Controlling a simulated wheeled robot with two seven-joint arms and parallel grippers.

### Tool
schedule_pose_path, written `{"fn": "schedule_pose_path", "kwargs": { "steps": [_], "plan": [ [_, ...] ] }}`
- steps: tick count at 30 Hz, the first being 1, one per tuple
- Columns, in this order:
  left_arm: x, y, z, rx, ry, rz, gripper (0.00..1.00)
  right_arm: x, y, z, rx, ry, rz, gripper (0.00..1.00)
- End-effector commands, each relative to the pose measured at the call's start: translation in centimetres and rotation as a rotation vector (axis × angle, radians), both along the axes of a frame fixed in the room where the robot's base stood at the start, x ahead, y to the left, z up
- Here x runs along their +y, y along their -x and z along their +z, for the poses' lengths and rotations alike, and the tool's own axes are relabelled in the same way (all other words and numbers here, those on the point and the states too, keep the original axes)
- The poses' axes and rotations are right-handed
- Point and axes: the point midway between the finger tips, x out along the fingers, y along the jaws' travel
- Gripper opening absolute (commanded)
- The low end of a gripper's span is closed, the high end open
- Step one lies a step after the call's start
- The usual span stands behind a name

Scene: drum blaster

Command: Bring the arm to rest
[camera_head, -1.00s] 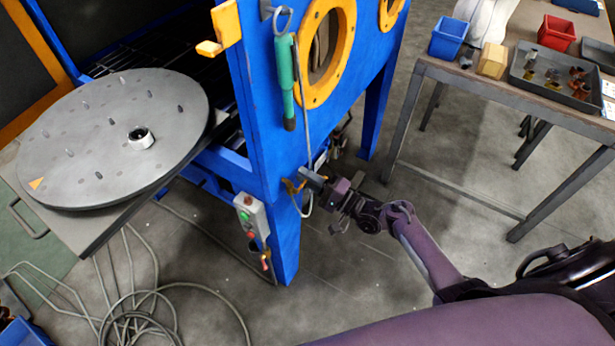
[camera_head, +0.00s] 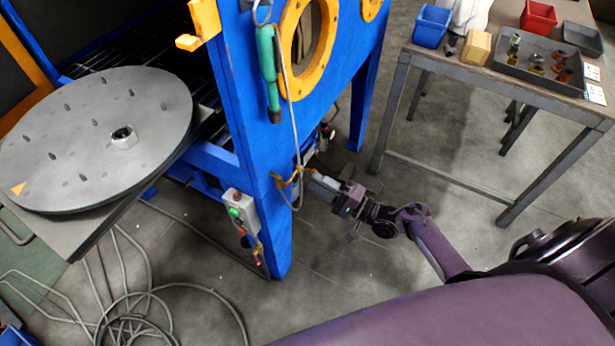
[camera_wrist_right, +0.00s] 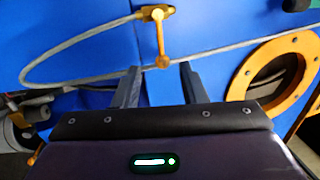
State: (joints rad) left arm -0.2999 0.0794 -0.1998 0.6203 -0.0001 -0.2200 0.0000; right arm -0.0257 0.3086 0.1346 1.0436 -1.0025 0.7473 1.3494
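My right arm reaches in from the lower right in the head view, with its gripper (camera_head: 312,183) near the blue cabinet's (camera_head: 266,200) front corner post. In the right wrist view the two fingers of the right gripper (camera_wrist_right: 160,88) stand apart with nothing between them. A yellow valve handle (camera_wrist_right: 159,40) on the blue panel lies just beyond the fingertips, and a grey hose (camera_wrist_right: 85,40) runs past it. The same yellow handle (camera_head: 285,181) shows by the fingertips in the head view. My left gripper is not in view.
A round grey turntable (camera_head: 85,165) with pegs and a metal nut-like part (camera_head: 123,137) sits at the left. A control box (camera_head: 240,210) hangs on the post. A table (camera_head: 480,75) with bins and a tray stands right. Cables (camera_head: 130,320) lie on the floor.

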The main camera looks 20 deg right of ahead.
Motion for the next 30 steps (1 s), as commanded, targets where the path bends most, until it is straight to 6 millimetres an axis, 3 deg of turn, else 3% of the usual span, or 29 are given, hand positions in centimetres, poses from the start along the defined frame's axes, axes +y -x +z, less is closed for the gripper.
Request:
{"fn": "schedule_pose_path", "kwargs": {
  "steps": [20, 23, 25, 28, 30],
  "plan": [
    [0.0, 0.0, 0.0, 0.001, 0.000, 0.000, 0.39, -0.4, 0.6, -0.4, 0.003, 0.011, -0.004, 0.38],
    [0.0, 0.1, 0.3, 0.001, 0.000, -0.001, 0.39, 0.1, 1.1, -2.7, 0.029, 0.090, -0.031, 0.38],
    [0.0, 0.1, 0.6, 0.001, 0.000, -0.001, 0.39, 0.7, 2.0, -5.9, 0.064, 0.209, -0.058, 0.38],
    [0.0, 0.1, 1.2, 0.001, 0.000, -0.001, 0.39, 1.6, 4.5, -12.2, 0.136, 0.457, -0.083, 0.38],
    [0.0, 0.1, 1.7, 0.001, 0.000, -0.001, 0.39, 2.0, 7.3, -16.9, 0.196, 0.653, -0.072, 0.38]
  ]
}}
